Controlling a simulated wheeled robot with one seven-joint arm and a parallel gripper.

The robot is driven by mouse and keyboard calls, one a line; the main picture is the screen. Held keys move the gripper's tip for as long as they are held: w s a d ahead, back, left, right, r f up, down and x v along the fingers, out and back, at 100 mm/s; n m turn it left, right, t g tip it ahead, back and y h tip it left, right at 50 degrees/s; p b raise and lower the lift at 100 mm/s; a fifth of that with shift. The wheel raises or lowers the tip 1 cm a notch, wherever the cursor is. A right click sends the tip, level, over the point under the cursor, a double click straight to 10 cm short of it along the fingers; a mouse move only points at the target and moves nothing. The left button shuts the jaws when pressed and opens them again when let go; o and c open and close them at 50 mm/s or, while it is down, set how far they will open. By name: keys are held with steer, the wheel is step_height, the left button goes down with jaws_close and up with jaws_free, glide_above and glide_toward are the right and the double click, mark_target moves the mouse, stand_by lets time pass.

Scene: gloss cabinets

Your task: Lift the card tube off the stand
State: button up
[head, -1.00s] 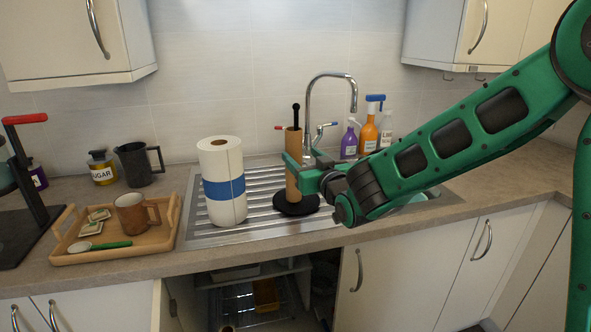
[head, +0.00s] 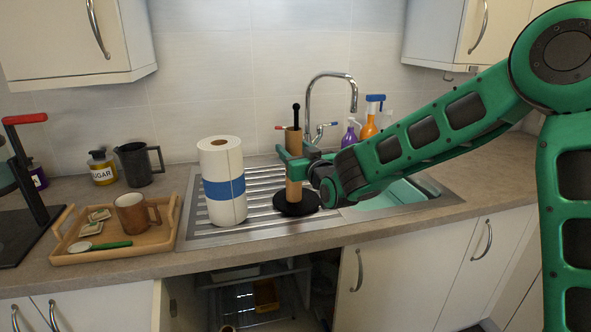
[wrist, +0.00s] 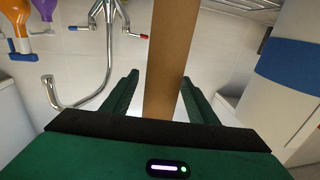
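The brown card tube (head: 293,188) stands upright on the stand's black rod, with the rod's knob (head: 296,106) showing above it. The stand's round black base (head: 310,206) rests on the ribbed metal drainer. My gripper (head: 289,162) is at the tube's upper middle, coming in from the right. In the wrist view, the tube (wrist: 168,55) passes between the two green fingers of my gripper (wrist: 160,92), with a visible gap on each side. The gripper is open around the tube. The rod inside the tube is hidden.
A paper towel roll (head: 222,165) with a blue band stands close to the left of the tube. A tap (head: 308,105) and spray bottles (head: 369,129) stand behind. A wooden tray (head: 68,258) with a mug (head: 132,214) lies further left. The cabinet below is open.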

mark_target(297, 122)
steer(key=c, duration=0.5)
steer(key=shift+s+d, duration=0.1)
steer(key=shift+d, duration=0.1)
steer(key=shift+r, duration=2.15)
steer(key=shift+r, duration=1.95)
